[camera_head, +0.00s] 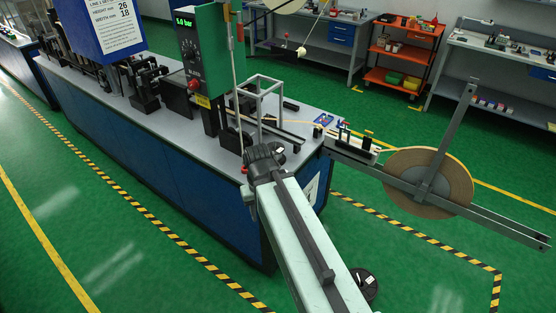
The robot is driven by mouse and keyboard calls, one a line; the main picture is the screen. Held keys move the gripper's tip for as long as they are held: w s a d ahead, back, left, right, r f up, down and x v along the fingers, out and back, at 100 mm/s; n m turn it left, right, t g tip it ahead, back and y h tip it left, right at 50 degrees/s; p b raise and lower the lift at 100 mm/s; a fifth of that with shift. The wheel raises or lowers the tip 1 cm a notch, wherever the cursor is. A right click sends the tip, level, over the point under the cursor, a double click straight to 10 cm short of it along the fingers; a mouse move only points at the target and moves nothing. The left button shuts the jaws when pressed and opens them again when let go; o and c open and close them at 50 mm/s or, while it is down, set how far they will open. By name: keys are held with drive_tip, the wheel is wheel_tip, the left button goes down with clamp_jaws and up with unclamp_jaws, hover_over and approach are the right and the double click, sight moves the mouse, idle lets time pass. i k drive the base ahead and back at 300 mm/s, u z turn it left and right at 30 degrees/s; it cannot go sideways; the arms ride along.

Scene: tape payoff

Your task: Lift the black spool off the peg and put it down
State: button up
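My pale green arm reaches up from the bottom of the view. Its dark end, my gripper (263,160), is over the near right corner of the grey-topped blue bench (225,215). The fingers are too small and dark to tell open from shut, and I see nothing clearly held. A black round disc with lighter spots (370,282), which looks like the black spool, shows low at the bottom, partly hidden by my arm. I cannot tell whether it sits on a peg. A large brown reel (455,185) is mounted on a grey bracket off the bench's right end.
A grey rail (500,228) sticks out to the right past the reel. A green control panel (200,60) and a clear-framed stand (262,95) rise from the bench. An orange cart (405,55) and workbenches stand behind. Green floor (400,250) is open at lower right.

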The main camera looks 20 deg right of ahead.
sight(279, 156)
drive_tip(key=z, duration=0.5)
drive_tip(key=i, duration=0.55)
drive_tip(key=u, duration=2.05)
drive_tip(key=k, duration=0.8)
drive_tip(key=z, duration=0.4)
drive_tip(key=i, duration=1)
